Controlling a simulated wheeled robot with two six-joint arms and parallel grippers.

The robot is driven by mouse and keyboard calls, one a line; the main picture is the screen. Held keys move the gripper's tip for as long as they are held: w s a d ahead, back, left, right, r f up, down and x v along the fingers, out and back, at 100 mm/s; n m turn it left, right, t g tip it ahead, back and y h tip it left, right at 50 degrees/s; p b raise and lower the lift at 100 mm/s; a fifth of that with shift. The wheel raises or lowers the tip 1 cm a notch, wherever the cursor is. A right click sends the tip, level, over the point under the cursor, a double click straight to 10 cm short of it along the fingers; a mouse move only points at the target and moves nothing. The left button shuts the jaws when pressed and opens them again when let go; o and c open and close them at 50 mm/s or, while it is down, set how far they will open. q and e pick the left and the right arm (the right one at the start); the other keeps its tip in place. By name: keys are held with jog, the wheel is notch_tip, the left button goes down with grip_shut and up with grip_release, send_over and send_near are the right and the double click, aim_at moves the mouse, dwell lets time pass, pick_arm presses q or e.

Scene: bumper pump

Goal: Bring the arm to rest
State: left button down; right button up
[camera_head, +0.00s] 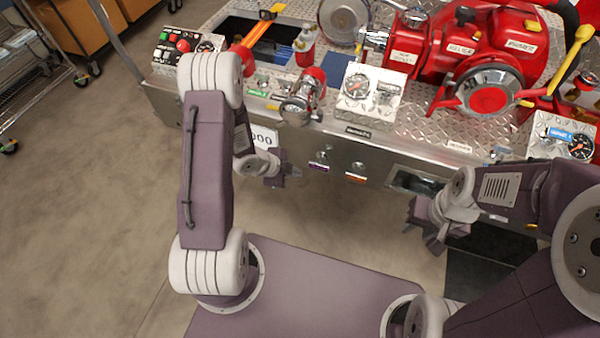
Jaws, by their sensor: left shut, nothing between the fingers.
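My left arm (206,165) is folded up in front of the pump panel, purple with white joints. My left gripper (283,173) is shut and empty, just in front of the bench's metal front face. My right gripper (430,224) hangs low at the right, near the bench's lower front. Its fingers are small and partly hidden by its own wrist, so I cannot tell whether they are open.
A metal bench (362,131) carries a red pump (470,50), a pressure gauge panel (370,90), a red valve (305,92) and a button box (180,45). A wire rack (30,75) stands at the left. Open floor (90,220) lies left of me.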

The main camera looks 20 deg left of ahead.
pick_arm(q)
jog(key=w+d+r+n+t+y+p, duration=0.1)
jog(key=w+r+p, duration=0.15)
jog(key=r, duration=0.75)
jog(key=w+d+r+t+y+p, duration=0.1)
jog(key=w+r+t+p, duration=0.15)
jog(key=r, duration=0.75)
jog(key=s+a+n+g+y, duration=0.2)
jog(key=s+n+g, duration=0.6)
jog(key=s+n, duration=0.8)
jog(key=s, duration=0.2)
jog(key=shift+s+a+f+n+y+p, duration=0.2)
jog(key=shift+s+n+y+p, duration=0.1)
jog(key=shift+s+p, duration=0.1)
